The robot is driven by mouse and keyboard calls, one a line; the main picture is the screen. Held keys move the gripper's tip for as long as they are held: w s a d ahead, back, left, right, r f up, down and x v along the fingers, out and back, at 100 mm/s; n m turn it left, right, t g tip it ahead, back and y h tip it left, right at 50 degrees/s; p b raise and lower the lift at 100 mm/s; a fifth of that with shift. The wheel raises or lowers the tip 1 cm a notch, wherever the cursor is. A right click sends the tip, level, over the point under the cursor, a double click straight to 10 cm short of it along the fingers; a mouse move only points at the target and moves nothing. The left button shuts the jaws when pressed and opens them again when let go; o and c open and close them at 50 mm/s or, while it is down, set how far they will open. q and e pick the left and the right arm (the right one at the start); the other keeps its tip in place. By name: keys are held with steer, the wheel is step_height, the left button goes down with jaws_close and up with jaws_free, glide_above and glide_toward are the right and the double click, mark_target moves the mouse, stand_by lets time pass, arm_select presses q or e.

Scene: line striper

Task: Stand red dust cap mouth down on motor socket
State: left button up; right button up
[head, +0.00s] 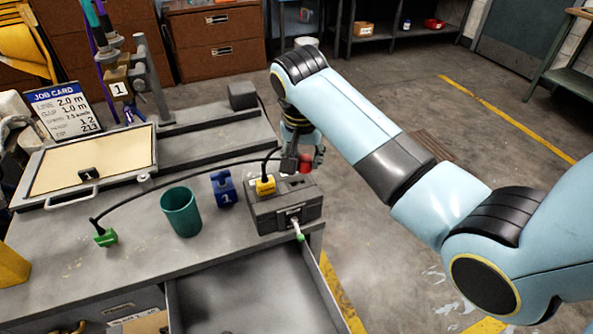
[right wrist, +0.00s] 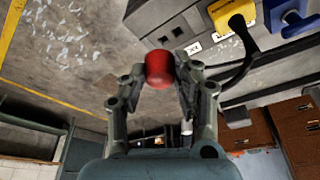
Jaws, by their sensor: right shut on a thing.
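The red dust cap (right wrist: 159,70) is between the fingertips of my right gripper (right wrist: 160,84), which is shut on it. In the head view the red cap (head: 306,163) shows beside my right gripper (head: 299,160), above the far right of a grey box (head: 287,213). The cap is held clear of the box; which way its mouth faces cannot be told. A yellow plug (head: 265,186) with a black cable sits on the box top, and it also shows in the wrist view (right wrist: 232,14). I cannot make out the motor socket for certain. My left gripper is not in view.
The black cable arches to a green plug (head: 105,237) on the bench. An open drawer (head: 250,295) juts out in front.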

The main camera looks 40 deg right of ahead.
mark_target(298, 183)
steer(key=shift+w+a+f, duration=0.3)
steer(key=shift+w+f, duration=0.2)
steer(key=shift+w, duration=0.25)
steer(key=shift+f, duration=2.05)
steer(key=shift+f, duration=0.1)
steer(key=o, duration=0.7)
steer(key=shift+o, duration=0.2)
steer(key=v, duration=1.2)
steer(key=shift+p, duration=0.3)
